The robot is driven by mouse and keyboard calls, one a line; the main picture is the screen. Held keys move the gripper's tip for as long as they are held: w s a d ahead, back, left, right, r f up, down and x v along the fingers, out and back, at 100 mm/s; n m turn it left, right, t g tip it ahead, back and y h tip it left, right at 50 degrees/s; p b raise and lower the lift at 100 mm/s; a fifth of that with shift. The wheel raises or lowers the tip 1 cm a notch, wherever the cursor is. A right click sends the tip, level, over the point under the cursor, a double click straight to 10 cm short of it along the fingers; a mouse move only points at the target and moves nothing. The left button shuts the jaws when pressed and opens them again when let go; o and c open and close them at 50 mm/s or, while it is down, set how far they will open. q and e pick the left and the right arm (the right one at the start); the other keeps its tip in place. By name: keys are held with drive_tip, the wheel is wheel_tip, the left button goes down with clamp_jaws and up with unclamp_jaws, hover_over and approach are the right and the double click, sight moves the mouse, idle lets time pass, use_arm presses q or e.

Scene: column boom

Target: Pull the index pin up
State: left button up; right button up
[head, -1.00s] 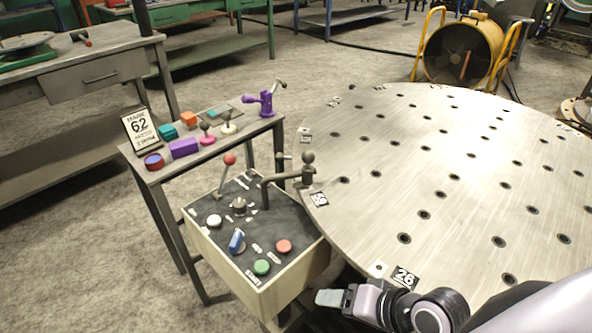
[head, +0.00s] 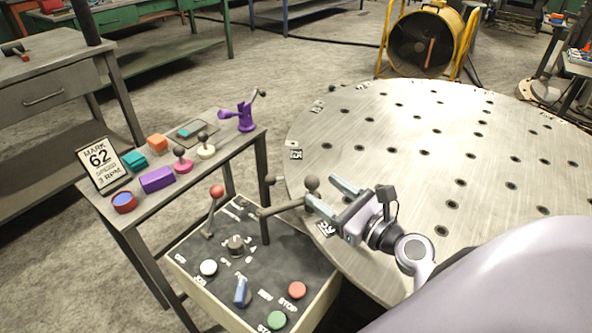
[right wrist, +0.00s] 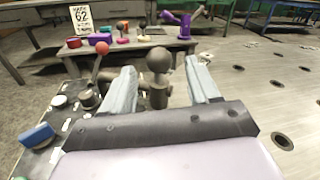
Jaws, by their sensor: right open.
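The index pin has a dark grey ball knob (head: 312,183) on a short post. It stands at the rim of the round steel table (head: 400,130), by a bracket arm from the control box (head: 190,285). My right gripper (head: 327,193) is open and empty, its fingers pointing at the knob. In the right wrist view the knob (right wrist: 158,60) shows between the two open fingers (right wrist: 158,82), with its post below. Neither finger clearly touches it; I cannot tell whether the knob is inside the jaws or just beyond the tips. My left gripper is not in view.
The control box bears a red-knobbed lever (head: 216,192), a blue switch (head: 242,292), a red button (head: 297,290) and a green button (head: 276,320). A narrow bench (head: 120,208) with small coloured parts and a "MARK 62" sign (head: 103,163) stands behind. A yellow fan (head: 428,42) stands at the back.

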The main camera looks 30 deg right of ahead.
sight(318, 187)
drive_tip(key=shift+w+a+r, duration=0.1)
drive_tip(key=shift+w, duration=0.3)
drive_tip(key=w, duration=0.2)
drive_tip(key=w+a, duration=0.1)
drive_tip(key=w, duration=0.1)
drive_tip(key=shift+w, duration=0.4)
drive_tip(key=shift+w+a+p, duration=0.1)
drive_tip(key=shift+w+p, duration=0.2)
drive_tip(key=shift+w, duration=0.1)
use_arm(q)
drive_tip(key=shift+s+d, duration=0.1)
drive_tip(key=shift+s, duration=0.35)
use_arm(e)
clamp_jaws()
use_arm(q)
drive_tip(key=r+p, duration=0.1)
drive_tip(key=p, duration=0.1)
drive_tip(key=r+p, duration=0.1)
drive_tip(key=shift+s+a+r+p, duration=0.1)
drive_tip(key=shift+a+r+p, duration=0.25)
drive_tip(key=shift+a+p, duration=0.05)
use_arm(e)
wheel_tip(318, 187, up, 4)
drive_tip(key=shift+f, duration=0.2)
